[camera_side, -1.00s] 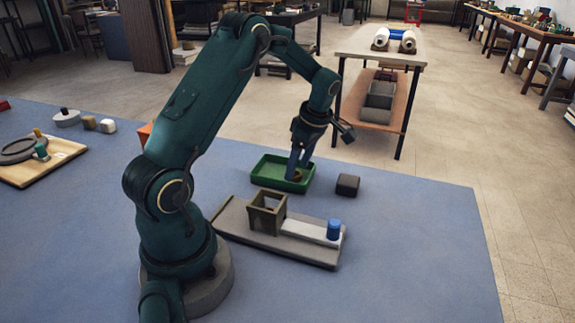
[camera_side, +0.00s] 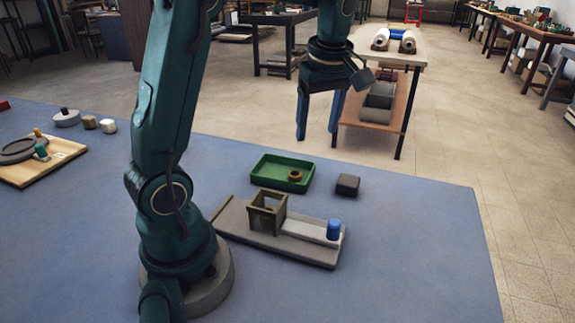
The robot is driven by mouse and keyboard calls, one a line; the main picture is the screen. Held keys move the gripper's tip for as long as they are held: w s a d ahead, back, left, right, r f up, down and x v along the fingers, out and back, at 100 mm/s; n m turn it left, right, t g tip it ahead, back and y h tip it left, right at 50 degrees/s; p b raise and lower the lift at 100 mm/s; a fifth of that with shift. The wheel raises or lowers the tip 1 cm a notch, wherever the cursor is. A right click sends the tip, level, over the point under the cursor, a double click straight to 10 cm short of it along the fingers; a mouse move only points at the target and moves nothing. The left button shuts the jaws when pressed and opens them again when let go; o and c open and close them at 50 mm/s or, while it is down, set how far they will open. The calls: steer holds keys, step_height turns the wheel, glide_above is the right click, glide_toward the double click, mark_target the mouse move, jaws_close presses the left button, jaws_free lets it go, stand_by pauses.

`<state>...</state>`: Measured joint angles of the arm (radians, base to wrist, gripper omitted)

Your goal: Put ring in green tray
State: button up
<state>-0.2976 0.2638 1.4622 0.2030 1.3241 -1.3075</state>
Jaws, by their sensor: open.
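The ring (camera_side: 295,175) is small and brownish-gold with a dark hole. It lies inside the green tray (camera_side: 262,173), toward the tray's right end. The tray is shallow and rectangular and sits on the blue table. My gripper (camera_side: 318,136) is open and empty. Its two blue fingers point down, spread apart, well above the tray and apart from the ring.
A dark grey block (camera_side: 347,185) sits right of the tray. In front is a grey board (camera_side: 260,238) bearing an olive square frame (camera_side: 267,213) and a blue cylinder (camera_side: 334,229). A wooden board (camera_side: 60,165) with round parts lies far left. The table's right side is clear.

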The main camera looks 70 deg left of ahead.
steer(key=s+d+m+t+h, duration=0.2)
steer(key=s+d+m+t, duration=0.3)
steer(key=s+d+m, duration=0.7)
steer(key=d+m, duration=0.1)
steer(key=m, duration=0.5)
steer(key=shift+s+f+h, duration=0.2)
steer(key=shift+f+h, duration=0.1)
steer(key=shift+f, duration=0.05)
